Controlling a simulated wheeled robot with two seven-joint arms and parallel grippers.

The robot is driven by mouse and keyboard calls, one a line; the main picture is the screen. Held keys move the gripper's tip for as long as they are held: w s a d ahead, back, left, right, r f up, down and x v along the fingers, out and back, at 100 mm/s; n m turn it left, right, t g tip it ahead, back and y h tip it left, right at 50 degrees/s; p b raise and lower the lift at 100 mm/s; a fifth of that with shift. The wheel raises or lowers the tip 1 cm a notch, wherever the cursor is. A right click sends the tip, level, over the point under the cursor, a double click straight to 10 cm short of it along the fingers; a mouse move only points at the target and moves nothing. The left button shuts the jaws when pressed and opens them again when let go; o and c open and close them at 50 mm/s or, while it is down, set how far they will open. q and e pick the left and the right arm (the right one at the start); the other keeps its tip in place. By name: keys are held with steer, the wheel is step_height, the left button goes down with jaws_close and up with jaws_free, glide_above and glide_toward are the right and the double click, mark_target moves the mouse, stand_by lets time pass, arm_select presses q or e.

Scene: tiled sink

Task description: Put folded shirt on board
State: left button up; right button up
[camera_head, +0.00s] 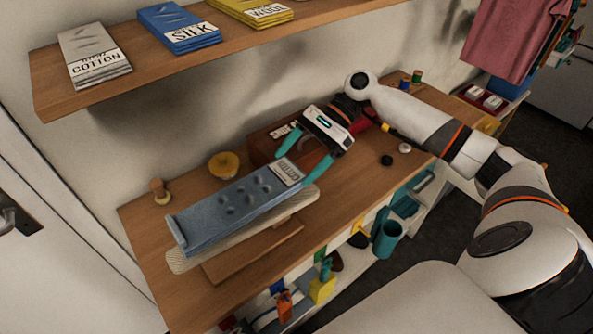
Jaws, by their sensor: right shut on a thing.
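The folded blue-grey shirt (232,212), with a white label at its far right end, lies lengthwise over the padded beige board (183,264). The board's rounded ends and near edge show below the shirt. I cannot tell whether the shirt touches the board or is held just above it. My right gripper (304,163) is shut on the shirt's labelled end, with a teal finger on each side. My left gripper is not in view.
A wooden base (255,252) shows under the board on the wooden table. A yellow round object (224,165) and a small wooden knob (159,190) stand behind the shirt. A brown box (263,148) is near my gripper. A shelf (190,58) above holds folded cloths labelled cotton, silk and wool.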

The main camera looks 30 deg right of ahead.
steer(key=shift+f, duration=1.95)
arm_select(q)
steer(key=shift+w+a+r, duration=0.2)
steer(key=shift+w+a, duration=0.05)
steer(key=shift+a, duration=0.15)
arm_select(e)
steer(key=o, duration=1.1)
steer(key=shift+f, duration=0.1)
steer(key=shift+c, duration=0.2)
steer(key=shift+d, duration=0.1)
arm_select(q)
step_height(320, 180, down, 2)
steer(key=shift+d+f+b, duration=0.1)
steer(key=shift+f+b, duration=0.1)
steer(key=shift+b, duration=0.85)
arm_select(e)
steer(key=v, duration=1.2)
